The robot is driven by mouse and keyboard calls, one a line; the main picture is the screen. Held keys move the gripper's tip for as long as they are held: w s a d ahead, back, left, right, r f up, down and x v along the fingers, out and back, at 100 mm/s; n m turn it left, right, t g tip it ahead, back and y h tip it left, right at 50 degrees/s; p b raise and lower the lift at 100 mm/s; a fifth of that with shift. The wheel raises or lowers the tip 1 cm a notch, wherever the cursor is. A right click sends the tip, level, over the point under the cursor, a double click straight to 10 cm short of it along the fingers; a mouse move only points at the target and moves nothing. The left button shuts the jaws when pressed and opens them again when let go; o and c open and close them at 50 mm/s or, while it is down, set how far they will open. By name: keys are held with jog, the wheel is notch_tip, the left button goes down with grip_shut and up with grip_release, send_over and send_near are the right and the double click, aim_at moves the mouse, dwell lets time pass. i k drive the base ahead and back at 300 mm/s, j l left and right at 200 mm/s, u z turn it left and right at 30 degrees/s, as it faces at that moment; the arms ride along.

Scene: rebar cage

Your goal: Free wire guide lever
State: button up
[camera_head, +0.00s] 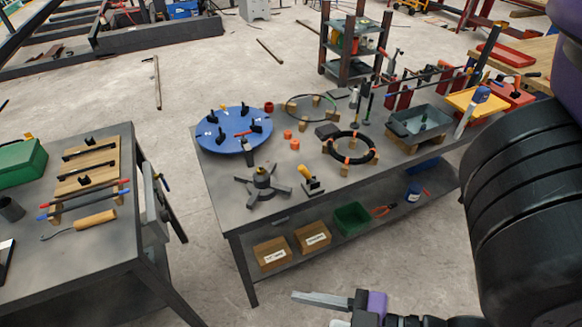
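No part in view is clearly marked as the wire guide lever. Candidates are a small yellow-tipped lever piece (311,185) on a block near the table's front edge and a red bar (243,133) on the blue disc (222,142). The blue disc carries several black clamp-like parts. A dark spoked hub (262,184) stands in front of it. My gripper (325,301) is at the bottom, in front of the middle table and apart from everything on it. One grey finger shows clearly; the rest is cut off, so its opening is unclear.
The dark middle table (300,222) has a lower shelf with wooden boxes (272,253) and a green bin (352,218). A black ring (351,149) stands on wooden blocks. A left table (110,240) holds tools. Bare floor separates the tables. My dark arm fills the right side.

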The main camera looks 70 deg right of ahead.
aim_at(302, 169)
jog(key=z, duration=1.25)
jog(key=k+l+u, duration=0.25)
jog(key=k+l, duration=0.05)
jog(key=k, duration=0.05)
